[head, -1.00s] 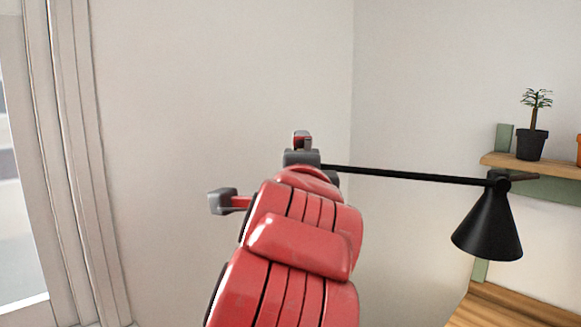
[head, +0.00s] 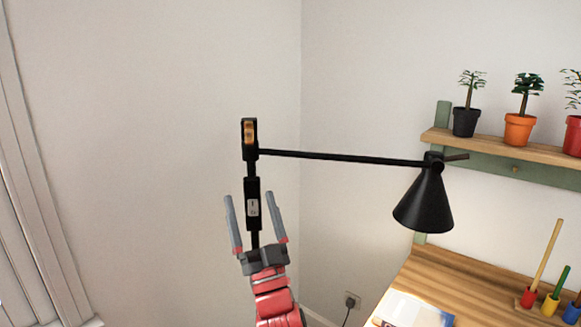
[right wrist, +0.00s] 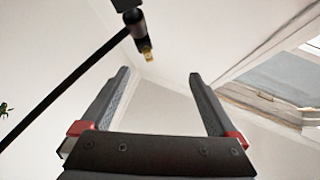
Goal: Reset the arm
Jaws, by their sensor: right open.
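My right gripper (head: 250,195) is raised in the middle of the head view, fingers pointing up. It is open. Its fingers flank the upright post of a black lamp (head: 425,203) in the picture. In the right wrist view my right gripper (right wrist: 158,73) has nothing between its fingers, and the lamp's arm and joint (right wrist: 140,35) show beyond the fingertips, apart from them. My left gripper is not in view.
A wooden desk (head: 440,270) at lower right holds a white and blue item (head: 412,312) and colored holders with sticks (head: 549,302). Above it, a shelf (head: 500,148) bears potted plants (head: 520,128). A socket with a plug (head: 350,302) is low on the wall.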

